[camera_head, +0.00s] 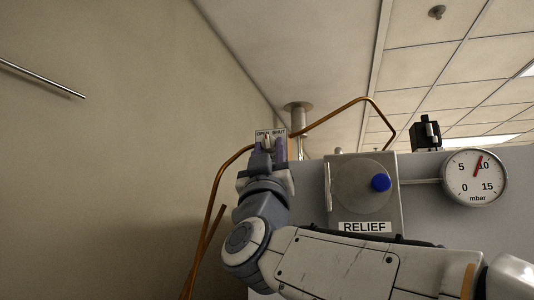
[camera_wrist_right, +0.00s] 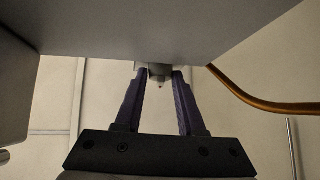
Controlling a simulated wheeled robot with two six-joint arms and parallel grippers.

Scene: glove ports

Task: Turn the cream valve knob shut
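The cream valve knob (camera_head: 267,142) shows as a small pale piece between the fingertips of my right gripper (camera_head: 267,150), just below a label reading OPEN and SHUT (camera_head: 270,132). My left gripper is in neither view.
A copper pipe (camera_head: 216,191) bends close to my right gripper. A beige wall (camera_head: 110,170) stands at the left, with open space before it.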

